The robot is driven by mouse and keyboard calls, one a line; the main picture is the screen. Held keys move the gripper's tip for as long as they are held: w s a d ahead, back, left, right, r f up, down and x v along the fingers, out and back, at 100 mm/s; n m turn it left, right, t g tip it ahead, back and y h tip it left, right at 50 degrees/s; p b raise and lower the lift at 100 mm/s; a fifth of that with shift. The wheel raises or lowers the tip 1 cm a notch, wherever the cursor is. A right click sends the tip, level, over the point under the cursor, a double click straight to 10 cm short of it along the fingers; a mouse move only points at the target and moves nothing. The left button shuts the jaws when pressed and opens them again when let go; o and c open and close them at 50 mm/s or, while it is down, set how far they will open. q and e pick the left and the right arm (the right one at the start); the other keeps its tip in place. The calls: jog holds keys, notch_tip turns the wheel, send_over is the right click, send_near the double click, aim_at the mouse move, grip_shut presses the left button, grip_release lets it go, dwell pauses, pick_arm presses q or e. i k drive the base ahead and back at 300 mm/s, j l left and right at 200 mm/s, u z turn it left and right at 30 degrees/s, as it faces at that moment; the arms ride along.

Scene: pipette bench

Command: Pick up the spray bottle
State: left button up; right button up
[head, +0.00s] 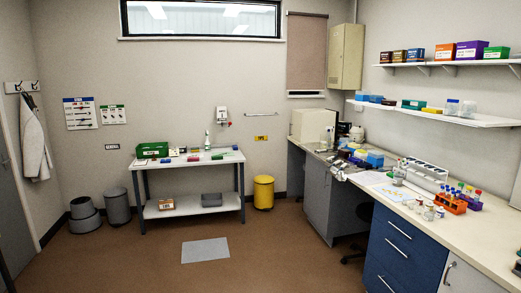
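A slim, pale bottle with a greenish tint (207,141) stands upright on the white-topped table against the back wall. It looks like the spray bottle, but it is too small to make out a trigger. Another clear bottle (399,174) stands on the right-hand bench; its type cannot be told. Neither of my grippers can be made out. Nothing is seen touching either bottle.
The back table (172,163) also holds a green crate (152,150) and small coloured items. A yellow bin (263,192), grey bins (118,206) and a grey floor mat (205,250) are near it. The long bench (470,228) lines the right. The middle floor is open.

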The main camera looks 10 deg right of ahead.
aim_at(328, 128)
jog(key=z, duration=1.35)
jog(key=i+j+u, duration=0.35)
jog(key=i, duration=0.25)
jog(key=i+j+u, duration=0.3)
jog(key=i, duration=0.3)
jog(key=i+u, duration=0.35)
jog(key=i, duration=3.55)
jog(key=l+z, duration=0.05)
jog(key=l, duration=0.05)
